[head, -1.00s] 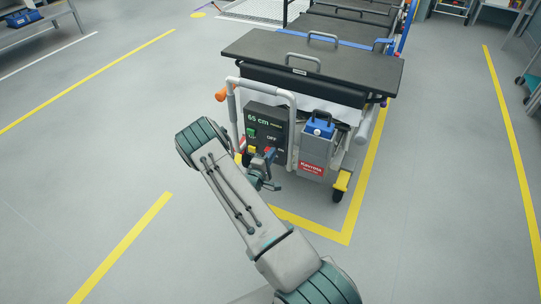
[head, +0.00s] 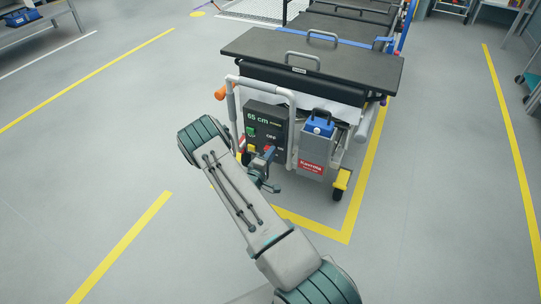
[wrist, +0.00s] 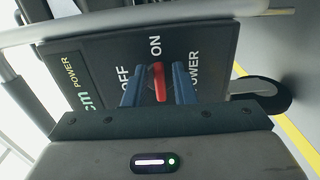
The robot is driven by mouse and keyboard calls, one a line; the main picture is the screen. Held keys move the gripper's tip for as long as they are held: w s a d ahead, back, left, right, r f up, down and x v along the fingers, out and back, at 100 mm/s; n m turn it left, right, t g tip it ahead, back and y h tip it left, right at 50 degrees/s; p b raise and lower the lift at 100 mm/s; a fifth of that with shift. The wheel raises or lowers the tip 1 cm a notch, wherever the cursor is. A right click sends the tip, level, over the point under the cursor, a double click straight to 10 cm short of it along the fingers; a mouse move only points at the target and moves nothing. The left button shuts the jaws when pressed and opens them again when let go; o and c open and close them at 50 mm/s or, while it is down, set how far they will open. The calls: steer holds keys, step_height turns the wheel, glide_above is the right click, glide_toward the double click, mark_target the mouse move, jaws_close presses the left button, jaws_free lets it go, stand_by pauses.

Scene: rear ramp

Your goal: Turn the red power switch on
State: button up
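The red power switch (wrist: 158,82) is a small red lever on the black control panel (wrist: 95,62). In the wrist view it stands between my two blue-tipped fingers, with OFF lettering on its left and ON lettering above it. My gripper (wrist: 158,88) is open, with a gap visible on each side of the lever. I cannot tell whether a finger touches it. In the head view my gripper (head: 267,172) is at the lower right of the panel (head: 264,113), which shows "65 cm". The gripper and wrist partly hide the switch area there.
A grey pipe frame (head: 232,110) surrounds the panel, and its bar (wrist: 130,30) crosses above it in the wrist view. A grey box with a blue top (head: 317,150) stands right of the panel. The black-topped cart (head: 340,65) is behind.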

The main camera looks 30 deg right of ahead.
steer(key=shift+o, duration=0.3)
steer(key=p+v, duration=0.3)
steer(key=v, duration=1)
steer(key=shift+s+a, duration=0.25)
steer(key=shift+s, duration=0.05)
steer(key=s+d+r+m+g+y+p, duration=0.1)
steer(key=s+r+m+g+p, duration=0.25)
steer(key=r, duration=0.75)
steer(key=s+d+r+m+g+p, duration=0.2)
steer(key=s+r+g+p, duration=0.25)
steer(key=r, duration=0.75)
steer(key=s+d+r+m+g+y+p, duration=0.1)
steer(key=s+r+m+g+p, duration=0.3)
steer(key=r, duration=0.7)
steer(key=s+a+r+t+y+p, duration=0.1)
steer(key=s+a+r+y+p, duration=0.3)
steer(key=r, duration=0.5)
steer(key=s+a+r+n+t+y+p, duration=0.1)
steer(key=s+a+r+y+p, duration=0.2)
steer(key=r+p, duration=0.4)
steer(key=s+a+r+n+t+y+p, duration=0.1)
steer(key=s+a+r+y+p, duration=0.3)
steer(key=r, duration=0.8)
steer(key=shift+s+a+r+t+y+p, duration=0.3)
steer(key=shift+a+t+y+p, duration=0.1)
steer(key=shift+a+y+p, duration=0.25)
